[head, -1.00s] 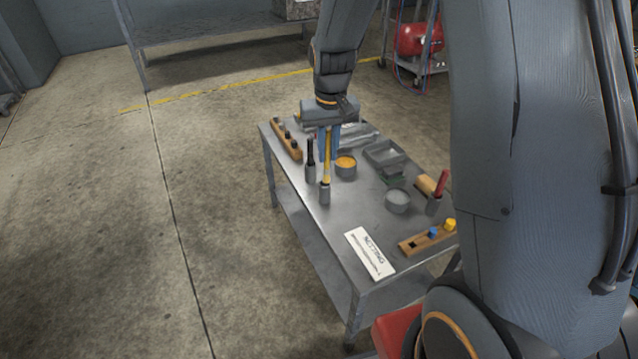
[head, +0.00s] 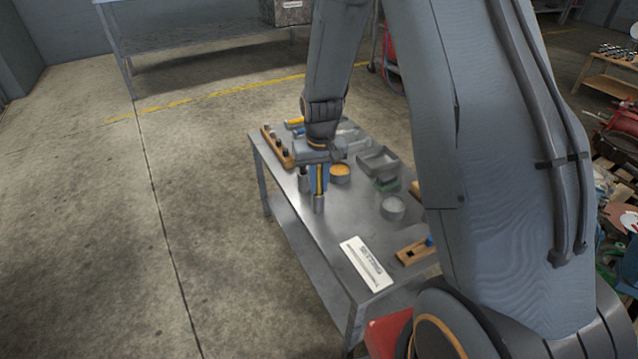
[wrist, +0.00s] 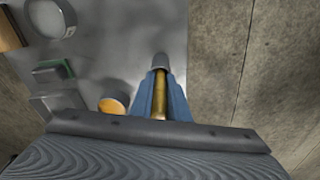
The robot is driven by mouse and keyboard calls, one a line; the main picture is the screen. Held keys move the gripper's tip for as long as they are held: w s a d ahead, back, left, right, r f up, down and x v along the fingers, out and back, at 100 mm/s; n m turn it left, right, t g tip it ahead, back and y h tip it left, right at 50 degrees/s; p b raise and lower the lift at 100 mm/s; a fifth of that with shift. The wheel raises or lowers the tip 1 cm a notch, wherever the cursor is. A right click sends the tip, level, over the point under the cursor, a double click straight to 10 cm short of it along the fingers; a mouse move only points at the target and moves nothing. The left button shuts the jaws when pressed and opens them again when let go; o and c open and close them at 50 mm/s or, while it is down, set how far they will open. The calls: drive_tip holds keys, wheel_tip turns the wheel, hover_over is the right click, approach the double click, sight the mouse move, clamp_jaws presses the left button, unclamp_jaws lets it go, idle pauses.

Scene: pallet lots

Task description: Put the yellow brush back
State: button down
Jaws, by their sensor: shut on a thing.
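The yellow brush (head: 320,181) is upright, its yellow handle between the blue fingers of my gripper (head: 319,189). Its lower end meets a grey cylindrical holder (head: 319,204) near the table's left edge; its tip is hidden there. In the wrist view the yellow handle (wrist: 159,98) runs between the fingers of my gripper (wrist: 160,82), which is shut on it. The grey holder (wrist: 160,61) shows just beyond the fingertips. I cannot tell how deep the brush sits in the holder.
The metal table (head: 300,230) bears a second grey holder (head: 304,181) close by, an orange-filled tin (head: 340,173), a grey round tin (head: 392,208), grey trays (head: 377,160), wooden racks (head: 276,147) and a white label (head: 366,263).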

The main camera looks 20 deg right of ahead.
drive_tip(key=shift+f, duration=0.15)
drive_tip(key=c, duration=1.7)
unclamp_jaws()
drive_tip(key=r, duration=0.7)
drive_tip(key=s+r+p, duration=0.1)
drive_tip(key=r, duration=0.3)
drive_tip(key=shift+r, duration=0.2)
drive_tip(key=shift+n+g, duration=0.3)
drive_tip(key=shift+g, duration=0.3)
drive_tip(key=s+r, duration=0.3)
drive_tip(key=s, duration=0.5)
drive_tip(key=s+a+r, duration=0.1)
drive_tip(key=s+r, duration=0.2)
drive_tip(key=s, duration=0.5)
drive_tip(key=s+a+r, duration=0.1)
drive_tip(key=s+r, duration=0.2)
drive_tip(key=s, duration=0.5)
drive_tip(key=shift+s+r, duration=0.3)
drive_tip(key=shift+d+r, duration=0.1)
drive_tip(key=shift+r, duration=0.05)
